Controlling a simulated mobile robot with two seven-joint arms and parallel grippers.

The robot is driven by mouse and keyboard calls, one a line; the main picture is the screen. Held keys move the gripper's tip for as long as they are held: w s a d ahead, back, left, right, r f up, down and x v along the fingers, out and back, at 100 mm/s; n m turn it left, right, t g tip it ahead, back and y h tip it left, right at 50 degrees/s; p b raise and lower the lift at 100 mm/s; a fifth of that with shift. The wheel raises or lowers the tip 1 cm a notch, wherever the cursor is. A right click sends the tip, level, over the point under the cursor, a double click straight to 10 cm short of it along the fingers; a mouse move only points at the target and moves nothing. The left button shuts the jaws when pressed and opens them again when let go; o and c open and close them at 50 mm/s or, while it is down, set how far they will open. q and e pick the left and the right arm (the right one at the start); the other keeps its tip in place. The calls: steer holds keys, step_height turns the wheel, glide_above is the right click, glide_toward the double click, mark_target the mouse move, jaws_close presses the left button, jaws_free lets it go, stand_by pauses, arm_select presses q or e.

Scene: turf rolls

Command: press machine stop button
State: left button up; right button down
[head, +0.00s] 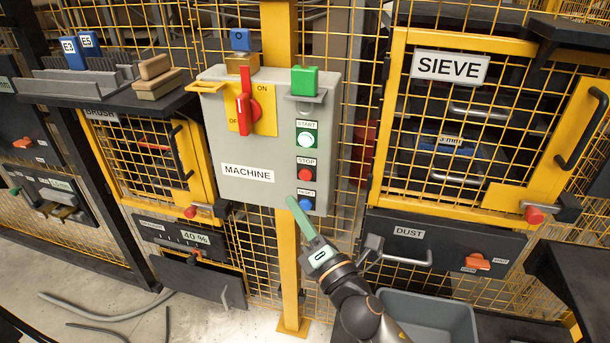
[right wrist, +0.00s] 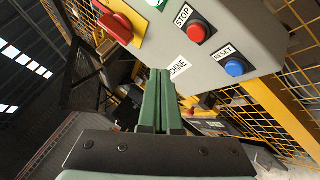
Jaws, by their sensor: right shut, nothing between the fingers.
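The red stop button (head: 305,174) sits on the grey machine control box (head: 222,150), under a STOP label. It also shows in the right wrist view (right wrist: 197,33), up and to the right of the fingers. The green-white start button (head: 306,139) is above it and the blue reset button (head: 306,203) is below it. My right gripper (head: 294,203) is shut and empty. Its green fingers point up at the box's lower edge, close to the reset button in the head view. In the right wrist view the fingertips (right wrist: 158,72) are apart from the stop button. My left gripper is not in view.
A red rotary switch (head: 245,101) on a yellow plate and a green block (head: 305,80) are on the box. A yellow post (head: 288,270) stands below it. The sieve door (head: 405,130) is at right, the dust drawer (head: 440,240) below. A grey bin (head: 432,312) stands near my right arm.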

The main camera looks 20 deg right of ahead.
mark_target(300, 173)
steer(key=w+d, duration=0.2)
steer(key=w, duration=0.1)
steer(key=w+d, duration=0.1)
steer(key=w, duration=0.1)
steer(key=shift+d, duration=0.2)
stand_by(0.7)
steer(key=shift+w, duration=0.15)
stand_by(1.1)
steer(key=shift+w+d, duration=0.25)
steer(key=shift+w+d, duration=0.25)
steer(key=shift+w, duration=0.1)
stand_by(0.8)
steer(key=shift+s+a, duration=0.45)
steer(key=shift+s, duration=0.25)
